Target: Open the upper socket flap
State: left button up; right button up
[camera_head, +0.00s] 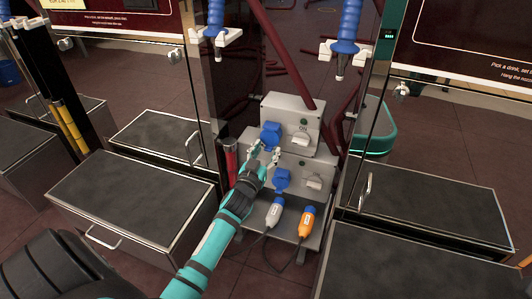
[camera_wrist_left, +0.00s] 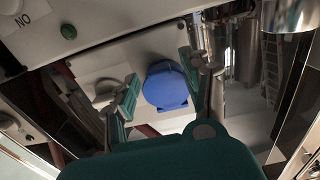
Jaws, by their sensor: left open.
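The upper socket flap (camera_head: 270,134) is a blue rounded lid on the left of the upper grey box (camera_head: 292,108). It seems to lie closed over its socket. My left gripper (camera_head: 266,154) is just below and in front of it. In the left wrist view, the blue flap (camera_wrist_left: 166,88) shows beyond and between the two spread, empty fingers (camera_wrist_left: 158,82). I cannot tell whether either finger touches it. A second blue flap (camera_head: 282,180) sits on the lower box (camera_head: 310,178). My right gripper is not in view.
A grey knob (camera_head: 300,139) is right of the upper flap. A grey plug (camera_head: 274,214) and an orange plug (camera_head: 307,221) with cables stand below. Blue-handled nozzles (camera_head: 347,24) hang above. Dark-topped drawers (camera_head: 135,192) flank the boxes, with a red cylinder (camera_head: 231,160) close left.

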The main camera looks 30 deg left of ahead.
pick_arm(q)
grip_shut()
dwell(0.4)
jog(key=shift+s+r+p, duration=0.1)
jog(key=shift+p, duration=0.35)
